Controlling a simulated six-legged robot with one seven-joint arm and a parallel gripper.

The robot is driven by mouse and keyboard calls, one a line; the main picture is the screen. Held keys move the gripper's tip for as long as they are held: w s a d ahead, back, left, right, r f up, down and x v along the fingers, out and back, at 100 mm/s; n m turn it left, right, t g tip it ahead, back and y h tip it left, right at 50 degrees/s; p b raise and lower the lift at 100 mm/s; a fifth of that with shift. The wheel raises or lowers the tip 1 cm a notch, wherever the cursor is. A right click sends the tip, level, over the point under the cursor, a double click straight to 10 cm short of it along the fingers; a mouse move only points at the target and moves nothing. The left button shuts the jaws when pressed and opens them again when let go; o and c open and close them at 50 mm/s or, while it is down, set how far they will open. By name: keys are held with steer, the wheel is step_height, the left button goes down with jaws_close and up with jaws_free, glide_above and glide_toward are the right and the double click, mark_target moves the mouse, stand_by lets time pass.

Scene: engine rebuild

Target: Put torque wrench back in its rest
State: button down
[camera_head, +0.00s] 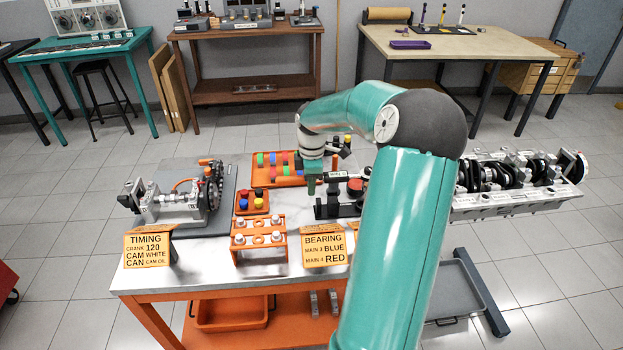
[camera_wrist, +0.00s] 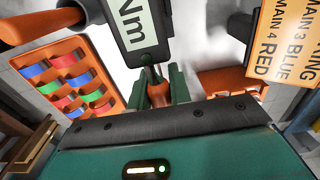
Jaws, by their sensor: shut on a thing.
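The torque wrench shows in the wrist view as a dark body with a pale "Nm" display (camera_wrist: 137,24). My gripper (camera_wrist: 158,92) is shut on an orange part of it, between two green fingers. In the head view, my gripper (camera_head: 311,187) is low over the middle of the bench, and the wrench's display (camera_head: 336,175) shows just to its right. A black stand (camera_head: 337,210), possibly the rest, is below and right of the gripper. I cannot tell whether the wrench touches it; my arm hides part of that area.
An orange tray (camera_head: 259,181) of coloured bearing shells lies behind-left. A small orange tray (camera_head: 241,210) and orange rack (camera_head: 259,254) stand left. A "BEARING" sign (camera_head: 324,246) stands at the front edge. An engine assembly (camera_head: 175,200) is at left; a crankshaft block (camera_head: 515,198) is at right.

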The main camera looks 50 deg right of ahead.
steer(key=shift+f, duration=3.85)
steer(key=c, duration=1.5)
jaws_free()
steer(key=shift+r, duration=0.85)
steer(key=shift+r, duration=0.35)
steer(key=shift+r, duration=0.25)
steer(key=shift+o, duration=0.3)
steer(key=o, duration=0.5)
